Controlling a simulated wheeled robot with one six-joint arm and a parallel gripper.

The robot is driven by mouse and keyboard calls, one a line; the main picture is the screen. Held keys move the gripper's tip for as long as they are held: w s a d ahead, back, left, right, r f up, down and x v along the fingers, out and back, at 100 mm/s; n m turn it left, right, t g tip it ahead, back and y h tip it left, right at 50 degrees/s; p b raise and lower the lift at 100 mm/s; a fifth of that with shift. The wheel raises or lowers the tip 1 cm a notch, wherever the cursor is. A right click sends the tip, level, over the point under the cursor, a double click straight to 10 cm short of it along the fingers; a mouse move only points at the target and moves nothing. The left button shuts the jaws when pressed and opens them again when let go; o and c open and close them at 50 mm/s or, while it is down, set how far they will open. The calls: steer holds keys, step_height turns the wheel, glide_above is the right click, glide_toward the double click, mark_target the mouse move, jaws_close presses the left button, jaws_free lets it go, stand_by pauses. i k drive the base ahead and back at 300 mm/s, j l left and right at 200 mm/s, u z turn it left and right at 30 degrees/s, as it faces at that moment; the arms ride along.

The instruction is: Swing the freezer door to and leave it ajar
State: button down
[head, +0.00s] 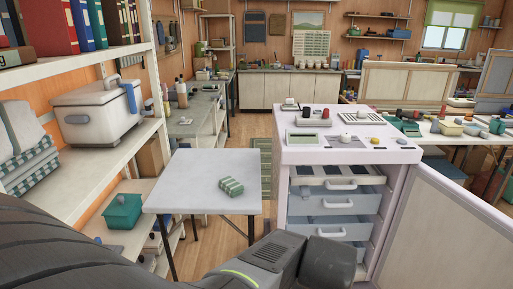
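The freezer (294,153) is a white upright cabinet standing right of centre. Its front is uncovered and shows several pale blue drawers with white handles, all seated inside. The freezer door (440,225) stands wide open, swung out to the right of the cabinet and toward me. Its lower part runs out of the bottom of the picture, and I see no handle on it. My dark arm crosses the bottom of the picture and ends in front of the freezer's lower drawers, left of the door. No gripper fingers show, so I cannot see whether they touch anything.
A small grey table (185,170) with a green striped packet (230,187) stands left of the freezer. White shelves (95,155) with a cooler box (97,110) line the left side. A cluttered bench (455,141) stands behind the door. Instruments sit on the freezer top.

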mark_target(441, 235)
steer(key=z, duration=1.9)
